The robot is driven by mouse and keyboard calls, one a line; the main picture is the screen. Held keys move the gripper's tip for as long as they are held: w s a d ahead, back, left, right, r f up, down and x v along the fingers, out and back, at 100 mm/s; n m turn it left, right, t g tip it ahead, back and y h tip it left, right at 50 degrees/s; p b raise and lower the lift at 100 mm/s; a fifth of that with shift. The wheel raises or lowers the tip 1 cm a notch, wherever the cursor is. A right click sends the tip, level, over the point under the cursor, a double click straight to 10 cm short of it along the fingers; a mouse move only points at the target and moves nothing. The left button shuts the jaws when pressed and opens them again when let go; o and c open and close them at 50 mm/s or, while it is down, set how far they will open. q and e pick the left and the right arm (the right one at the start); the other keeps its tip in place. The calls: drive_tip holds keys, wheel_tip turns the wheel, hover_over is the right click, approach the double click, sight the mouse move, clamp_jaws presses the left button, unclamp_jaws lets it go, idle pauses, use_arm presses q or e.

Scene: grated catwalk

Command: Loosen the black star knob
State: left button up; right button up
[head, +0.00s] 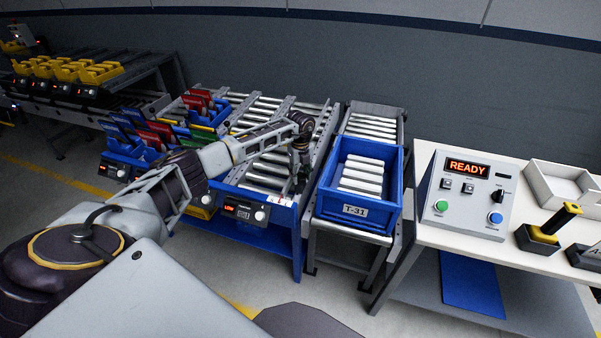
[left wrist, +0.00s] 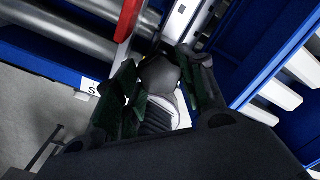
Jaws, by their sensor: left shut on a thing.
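My left arm reaches over the roller conveyor, and the left gripper (head: 299,180) points down at the conveyor's right side rail, just left of the blue bin. In the left wrist view the two dark fingers of the left gripper (left wrist: 160,92) are closed around a dark, rounded knob (left wrist: 158,74), which I take as the black star knob. A pale, ribbed part shows between the fingers below it. In the head view the knob cannot be made out behind the gripper. My right gripper is not in view.
The blue bin (head: 323,206) marked T-31 stands close right of the gripper. A control box (head: 464,222) reading READY sits on the white table (head: 424,237) at right. Red, blue and green holders (head: 160,130) stand on the conveyor at left.

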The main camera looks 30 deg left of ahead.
sight(301, 176)
use_arm(q)
drive_tip(key=shift+w+a+r+n+p, duration=0.1)
drive_tip(key=shift+n+p, duration=0.15)
drive_tip(key=shift+n, duration=0.4)
drive_tip(key=shift+r+n+p, duration=0.1)
drive_tip(key=shift+n+p, duration=0.1)
drive_tip(key=shift+n, duration=0.45)
drive_tip(key=shift+f, duration=0.1)
drive_tip(key=o, duration=1.1)
drive_tip(key=shift+c, duration=0.2)
wheel_tip(301, 176, up, 12)
drive_tip(key=shift+f, duration=0.1)
